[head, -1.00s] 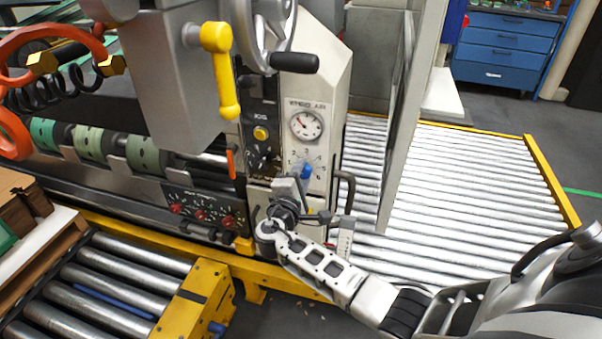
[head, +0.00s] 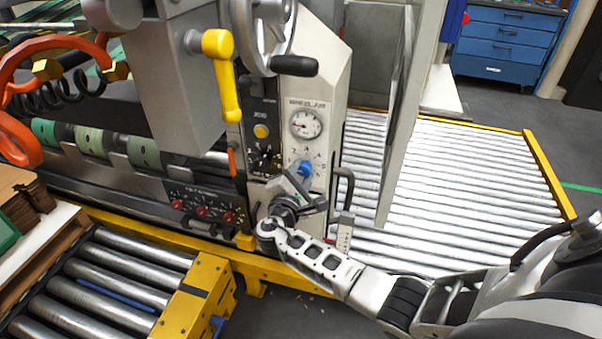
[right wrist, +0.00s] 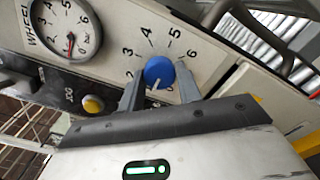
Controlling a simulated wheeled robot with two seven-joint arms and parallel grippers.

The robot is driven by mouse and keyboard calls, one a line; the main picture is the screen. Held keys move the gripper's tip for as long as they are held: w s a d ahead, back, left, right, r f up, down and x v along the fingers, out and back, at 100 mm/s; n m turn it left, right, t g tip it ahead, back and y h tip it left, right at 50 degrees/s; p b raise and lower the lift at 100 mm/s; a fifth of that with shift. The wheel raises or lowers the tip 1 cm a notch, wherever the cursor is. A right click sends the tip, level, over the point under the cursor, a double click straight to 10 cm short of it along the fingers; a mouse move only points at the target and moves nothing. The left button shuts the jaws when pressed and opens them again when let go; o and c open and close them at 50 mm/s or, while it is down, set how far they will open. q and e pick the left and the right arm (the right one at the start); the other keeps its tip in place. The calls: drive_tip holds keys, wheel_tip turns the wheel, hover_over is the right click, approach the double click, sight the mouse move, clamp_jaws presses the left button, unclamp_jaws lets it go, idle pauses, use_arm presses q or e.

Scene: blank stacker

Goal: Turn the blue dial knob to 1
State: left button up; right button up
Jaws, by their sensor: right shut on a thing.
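The blue dial knob (head: 304,169) is on the pale front panel of the machine, below a round gauge. In the right wrist view the knob (right wrist: 159,72) sits between the two fingers of my right gripper (right wrist: 159,84), which is shut on it. A white line on the knob points down and slightly left in that view. The numbers 2 to 6 show around the knob; the 1 is hidden by a finger. In the head view my right gripper (head: 298,183) is tilted. My left gripper is not in view.
The gauge (head: 306,124) reads low, near 0 in the right wrist view. A black panel with a yellow button (head: 261,131) is left of the knob. A black handle (head: 345,188) sticks out at right. A yellow lever (head: 223,75) and handwheel knob (head: 294,66) are above.

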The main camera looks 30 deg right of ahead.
drive_tip(key=shift+a+f, duration=0.1)
drive_tip(key=o, duration=1)
drive_tip(key=b+v, duration=0.1)
drive_tip(key=v, duration=1.5)
drive_tip(key=shift+s, duration=0.15)
